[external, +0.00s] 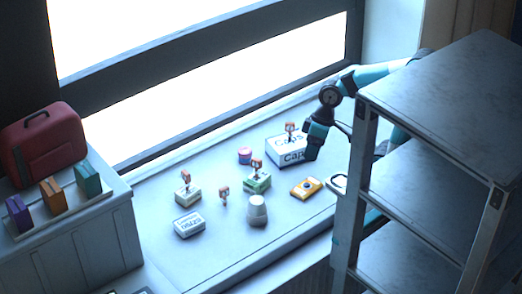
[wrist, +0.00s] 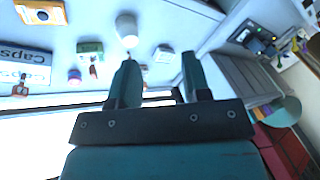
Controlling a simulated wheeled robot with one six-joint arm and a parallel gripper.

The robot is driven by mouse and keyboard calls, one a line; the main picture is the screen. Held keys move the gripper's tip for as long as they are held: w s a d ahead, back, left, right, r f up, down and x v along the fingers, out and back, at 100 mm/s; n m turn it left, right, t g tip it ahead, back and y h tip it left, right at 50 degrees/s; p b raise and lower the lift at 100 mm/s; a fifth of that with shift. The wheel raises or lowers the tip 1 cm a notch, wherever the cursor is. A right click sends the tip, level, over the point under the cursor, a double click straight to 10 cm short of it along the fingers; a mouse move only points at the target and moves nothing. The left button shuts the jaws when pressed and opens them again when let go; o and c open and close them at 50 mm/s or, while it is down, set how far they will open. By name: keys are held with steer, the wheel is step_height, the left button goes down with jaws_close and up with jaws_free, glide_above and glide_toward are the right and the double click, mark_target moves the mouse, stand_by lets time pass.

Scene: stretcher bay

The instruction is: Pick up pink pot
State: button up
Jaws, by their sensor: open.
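The pink pot (external: 245,156) is a small round pot with a pink side and a bluish-purple top. It stands on the light counter near the window, left of the white "Caps" box (external: 291,156). In the wrist view the pot (wrist: 74,77) shows small at the left, outside the jaws. My gripper (wrist: 158,60) is open, with two teal fingers apart and nothing between them. In the external view my gripper (external: 311,152) is at the right end of the "Caps" box, to the right of the pot and apart from it.
A white cup (external: 257,210), a yellow device (external: 306,188), a green-white box (external: 257,184) and other small boxes with red-topped figures share the counter. A grey shelf rack (external: 440,90) stands close at right. A red case (external: 42,143) is at far left.

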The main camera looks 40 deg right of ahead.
steer(key=o, duration=0.8)
steer(key=m+h+b, duration=0.4)
steer(key=m+b, duration=0.7)
steer(key=m, duration=1.5)
glide_above(245, 150)
step_height(245, 150, down, 15)
steer(key=f+p, duration=0.1)
steer(key=f, duration=0.4)
steer(key=f+p, duration=0.1)
steer(key=f, duration=0.5)
steer(key=shift+a+f, duration=0.2)
steer(key=shift+f, duration=0.05)
steer(key=shift+d+f+p, duration=0.15)
steer(key=shift+f+p, duration=0.25)
steer(key=shift+f, duration=0.95)
steer(key=shift+d+f+p, duration=0.1)
steer(key=shift+f+p, duration=0.3)
steer(key=shift+f, duration=0.95)
